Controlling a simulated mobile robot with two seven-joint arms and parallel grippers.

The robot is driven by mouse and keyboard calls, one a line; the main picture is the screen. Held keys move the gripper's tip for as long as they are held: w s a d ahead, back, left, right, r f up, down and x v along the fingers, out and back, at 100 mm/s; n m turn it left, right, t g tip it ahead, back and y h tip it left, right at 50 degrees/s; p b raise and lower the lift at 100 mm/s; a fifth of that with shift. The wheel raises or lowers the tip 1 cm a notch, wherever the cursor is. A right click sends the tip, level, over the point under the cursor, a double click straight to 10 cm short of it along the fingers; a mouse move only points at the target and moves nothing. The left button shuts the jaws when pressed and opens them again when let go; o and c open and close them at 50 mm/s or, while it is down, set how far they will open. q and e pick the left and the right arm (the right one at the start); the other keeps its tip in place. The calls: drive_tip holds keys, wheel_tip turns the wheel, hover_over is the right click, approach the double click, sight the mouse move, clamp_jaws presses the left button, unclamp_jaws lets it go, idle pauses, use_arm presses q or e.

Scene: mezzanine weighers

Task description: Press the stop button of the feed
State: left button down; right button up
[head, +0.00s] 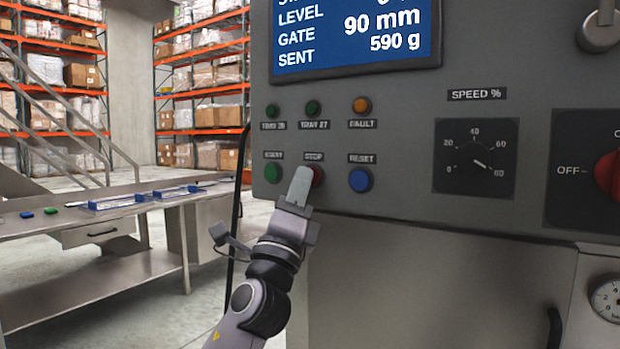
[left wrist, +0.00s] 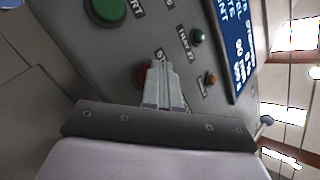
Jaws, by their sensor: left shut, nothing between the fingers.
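The red stop button (head: 319,175) is on the grey control panel (head: 400,110), under the label STOP, between the green start button (head: 273,172) and the blue reset button (head: 360,180). My left gripper (head: 301,172) is shut and empty, its fingertips in front of the stop button and covering its left part. In the left wrist view the shut fingers (left wrist: 160,68) reach to the panel beside the red button (left wrist: 140,74), which shows partly. I cannot tell whether the tips touch it. My right gripper is not in view.
A screen (head: 355,35) reads gate 90 mm and sent 590 g. A speed knob (head: 477,157) and a red rotary switch (head: 608,175) are to the right. A steel table (head: 100,218) with blue trays stands at the left, with pallet racks behind.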

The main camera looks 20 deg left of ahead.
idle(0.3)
use_arm(q)
drive_tip(key=shift+s+a+p, duration=0.1)
drive_tip(key=shift+s+p, duration=0.35)
drive_tip(key=shift+s, duration=0.35)
drive_tip(key=s, duration=0.1)
drive_tip(key=s+p, duration=0.1)
drive_tip(key=s, duration=0.1)
drive_tip(key=s+p, duration=0.1)
drive_tip(key=s, duration=0.1)
drive_tip(key=shift+a, duration=0.35)
idle(0.4)
